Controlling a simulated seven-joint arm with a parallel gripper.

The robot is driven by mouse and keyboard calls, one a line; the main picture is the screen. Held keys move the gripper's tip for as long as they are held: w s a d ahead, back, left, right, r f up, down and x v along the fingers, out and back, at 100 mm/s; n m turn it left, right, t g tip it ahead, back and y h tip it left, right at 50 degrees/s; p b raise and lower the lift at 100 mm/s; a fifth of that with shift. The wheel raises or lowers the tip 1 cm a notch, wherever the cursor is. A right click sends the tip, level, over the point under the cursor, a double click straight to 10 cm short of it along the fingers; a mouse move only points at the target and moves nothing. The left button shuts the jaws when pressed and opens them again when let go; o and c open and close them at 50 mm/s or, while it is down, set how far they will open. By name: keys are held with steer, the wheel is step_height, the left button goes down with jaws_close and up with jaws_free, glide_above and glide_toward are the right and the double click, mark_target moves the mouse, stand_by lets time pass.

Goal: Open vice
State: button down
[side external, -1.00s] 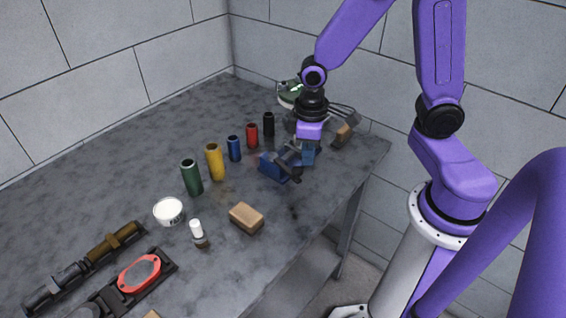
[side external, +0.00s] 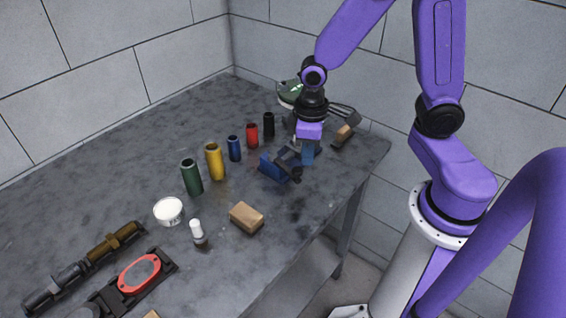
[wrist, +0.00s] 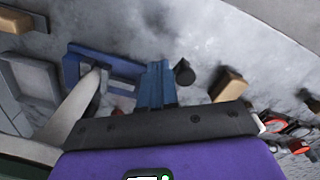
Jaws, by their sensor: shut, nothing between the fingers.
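The blue vice (side external: 272,168) stands on the grey table near its right end, with dark metal parts and a dark knob (side external: 297,174) on its right side. In the wrist view the vice (wrist: 95,62) is at upper left, and a dark round knob (wrist: 184,72) is right of my fingers. My gripper (side external: 308,155) points down just behind and right of the vice in the side view. Its blue fingers (wrist: 156,84) are shut and empty, close beside the vice. I cannot tell whether they touch it. The gripper and arm hide part of the area behind the vice.
Black, red, blue, yellow and green cylinders (side external: 215,162) stand in a row left of the vice. A tan block (side external: 246,217) lies in front. Another brown block (side external: 344,134) lies behind my gripper. The table's edge is close on the right.

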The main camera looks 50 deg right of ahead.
mark_target(285, 164)
steer(key=shift+f, duration=1.7)
steer(key=shift+a, duration=0.15)
stand_by(0.4)
